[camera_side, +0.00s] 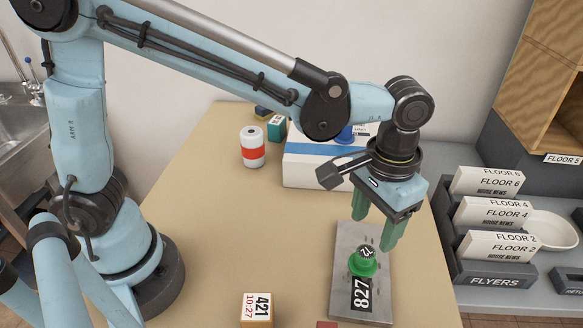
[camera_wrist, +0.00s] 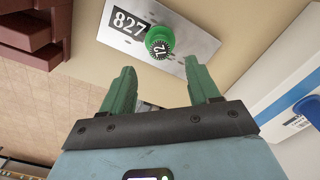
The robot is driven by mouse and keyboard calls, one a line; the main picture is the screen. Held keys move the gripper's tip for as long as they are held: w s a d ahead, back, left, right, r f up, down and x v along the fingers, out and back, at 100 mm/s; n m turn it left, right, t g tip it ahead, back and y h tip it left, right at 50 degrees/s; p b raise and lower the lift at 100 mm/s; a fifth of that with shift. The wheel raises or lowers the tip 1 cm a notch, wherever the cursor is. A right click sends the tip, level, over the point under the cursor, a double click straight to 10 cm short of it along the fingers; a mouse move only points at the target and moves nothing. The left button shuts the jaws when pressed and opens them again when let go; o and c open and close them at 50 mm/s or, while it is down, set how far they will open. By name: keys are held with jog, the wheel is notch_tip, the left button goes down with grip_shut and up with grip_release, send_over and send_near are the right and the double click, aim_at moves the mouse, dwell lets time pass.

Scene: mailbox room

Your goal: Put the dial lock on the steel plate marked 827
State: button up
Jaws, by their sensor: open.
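The green dial lock (camera_side: 363,262), with a dark numbered top, stands on the steel plate (camera_side: 347,243). The plate lies flat on the table and bears a black label reading 827. My gripper (camera_side: 374,232) is open and empty above the plate, its green fingers pointing down, with the lock below and apart from them. In the wrist view the dial lock (camera_wrist: 160,42) sits on the steel plate (camera_wrist: 198,45) beside the 827 label, beyond the fingertips of my gripper (camera_wrist: 163,80). Nothing is between the fingers.
A white box with a blue stripe (camera_side: 310,165) stands behind my gripper, beside a white-and-red can (camera_side: 252,147). A block marked 421 (camera_side: 257,309) is at the front. Flyer trays (camera_side: 495,272) stand right of the table. The table's left middle is clear.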

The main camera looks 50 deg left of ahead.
aim_at(366, 251)
notch_tip(366, 251, up, 4)
jog(key=s+a+n+t, duration=0.1)
jog(key=s+a+t, duration=0.1)
jog(key=a, duration=0.8)
jog(key=s+a+t, duration=0.2)
jog(key=a+t, duration=0.3)
jog(key=a, duration=0.6)
jog(key=shift+a+f+n, duration=0.25)
jog(key=shift+a+n, duration=0.05)
jog(key=shift+n, duration=0.1)
